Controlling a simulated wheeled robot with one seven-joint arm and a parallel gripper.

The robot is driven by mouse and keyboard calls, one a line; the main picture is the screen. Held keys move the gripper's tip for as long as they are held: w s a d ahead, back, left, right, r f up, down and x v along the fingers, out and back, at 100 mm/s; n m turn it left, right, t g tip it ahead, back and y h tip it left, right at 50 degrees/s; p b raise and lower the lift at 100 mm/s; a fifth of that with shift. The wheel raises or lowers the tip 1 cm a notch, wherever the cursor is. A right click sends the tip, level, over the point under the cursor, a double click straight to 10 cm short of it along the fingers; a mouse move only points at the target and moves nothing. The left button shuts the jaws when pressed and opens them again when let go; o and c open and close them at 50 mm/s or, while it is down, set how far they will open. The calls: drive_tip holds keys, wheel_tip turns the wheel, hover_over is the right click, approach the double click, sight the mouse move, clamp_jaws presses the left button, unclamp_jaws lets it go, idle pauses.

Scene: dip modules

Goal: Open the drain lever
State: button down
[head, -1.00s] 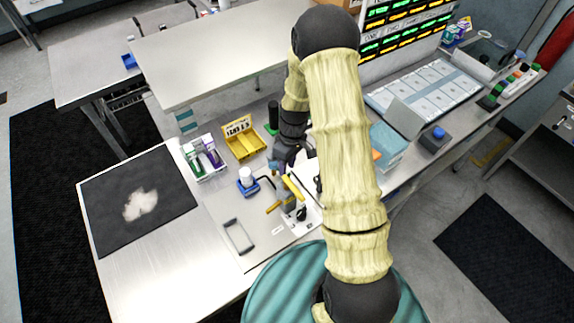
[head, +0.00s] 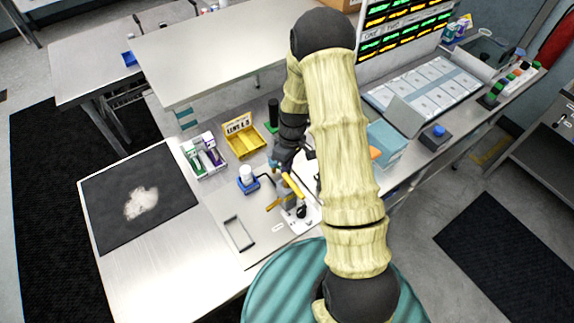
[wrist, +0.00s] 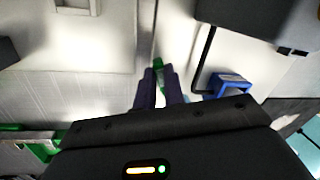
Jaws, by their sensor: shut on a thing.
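A small fixture (head: 290,198) with yellow handles stands on a white plate on the bench, partly hidden by my arm. One yellow handle (head: 273,204) points to the lower left; another yellow bar slants above it. My gripper (wrist: 160,80) is low over the bench, just behind the fixture in the head view. In the wrist view its two dark fingers are close together around a small green piece (wrist: 160,64). I cannot tell whether this piece is the drain lever. The fingertips are too small to make out in the head view.
A blue box with a white top (head: 247,182) and black cable stands left of the fixture. A handled frame (head: 238,234) lies in front.

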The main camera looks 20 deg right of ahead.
drive_tip(key=shift+w+n, duration=0.1)
drive_tip(key=shift+n, duration=0.2)
drive_tip(key=n, duration=0.1)
drive_tip(key=w+n+b, duration=0.1)
drive_tip(key=shift+d+n, duration=0.25)
drive_tip(key=shift+n, duration=0.05)
drive_tip(key=n, duration=0.1)
drive_tip(key=w+n, duration=0.1)
drive_tip(key=shift+d+n+h+b, duration=0.1)
drive_tip(key=shift+n+h+b, duration=0.25)
drive_tip(key=shift+n+h, duration=0.05)
drive_tip(key=n, duration=0.1)
drive_tip(key=w+n, duration=0.1)
drive_tip(key=shift+n+g, duration=0.3)
drive_tip(key=shift+w+a+r+n+h, duration=0.1)
drive_tip(key=shift+w+a+n+h, duration=0.2)
drive_tip(key=shift+n, duration=0.55)
drive_tip(key=shift+w+n+h, duration=0.1)
drive_tip(key=shift+w+n, duration=0.25)
drive_tip(key=shift+n, duration=0.5)
drive_tip(key=c, duration=1.5)
unclamp_jaws()
